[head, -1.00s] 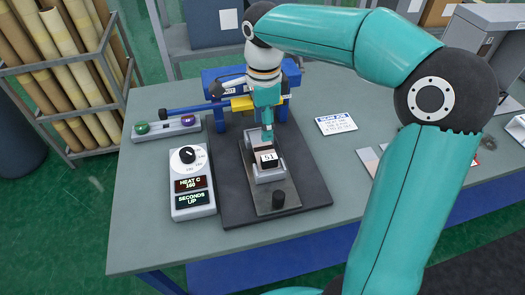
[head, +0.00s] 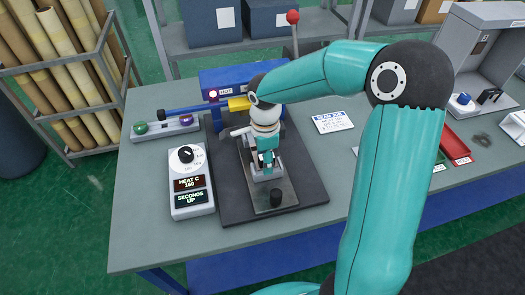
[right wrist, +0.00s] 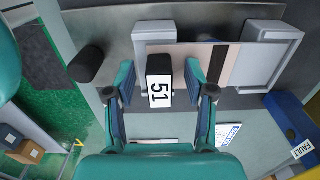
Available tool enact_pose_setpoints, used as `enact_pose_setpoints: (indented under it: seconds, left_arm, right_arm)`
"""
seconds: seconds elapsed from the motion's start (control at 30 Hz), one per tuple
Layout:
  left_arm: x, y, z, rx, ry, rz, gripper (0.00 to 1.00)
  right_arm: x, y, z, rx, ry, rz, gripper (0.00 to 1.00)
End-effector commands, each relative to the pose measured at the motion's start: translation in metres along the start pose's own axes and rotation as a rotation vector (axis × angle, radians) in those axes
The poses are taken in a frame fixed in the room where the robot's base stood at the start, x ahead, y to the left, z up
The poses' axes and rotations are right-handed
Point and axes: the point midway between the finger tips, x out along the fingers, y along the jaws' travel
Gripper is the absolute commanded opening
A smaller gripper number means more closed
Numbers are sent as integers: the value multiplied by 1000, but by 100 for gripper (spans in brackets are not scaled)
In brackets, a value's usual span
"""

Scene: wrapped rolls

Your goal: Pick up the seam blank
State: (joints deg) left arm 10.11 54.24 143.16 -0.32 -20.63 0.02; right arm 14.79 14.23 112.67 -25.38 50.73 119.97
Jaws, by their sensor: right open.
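The seam blank (right wrist: 218,65) is a flat pale piece with a brown and a dark band, lying across the grey cradle (right wrist: 272,32) in the right wrist view. A dark block with a white label "51" (right wrist: 159,88) stands at its left end; I cannot tell how they are joined. My right gripper (right wrist: 160,72) is open, with one finger on each side of the block and small gaps showing. In the head view my right gripper (head: 266,162) is low over the cradle and mostly hides the blank. My left gripper is not in view.
The cradle's plate has a black knob (head: 276,197) in front. A blue press (head: 235,82) marked HOT stands behind, with a red-knobbed lever (head: 293,17). A heat and seconds control box (head: 190,183) is at left. A job card (head: 341,122) lies at right.

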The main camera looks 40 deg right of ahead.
Motion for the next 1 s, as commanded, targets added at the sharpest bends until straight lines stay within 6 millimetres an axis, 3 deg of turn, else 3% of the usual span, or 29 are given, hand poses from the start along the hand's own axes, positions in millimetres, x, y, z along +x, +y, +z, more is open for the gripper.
enact_pose_setpoints:
  seconds: [0.23,0.53,1.0]
  left_arm:
    - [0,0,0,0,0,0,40]
    - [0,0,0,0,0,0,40]
    - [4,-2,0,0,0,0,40]
  right_arm:
    - [1,0,0,1,-1,-1,51]
    - [1,0,0,1,-1,-2,1]
    - [-2,1,1,0,-1,-4,0]
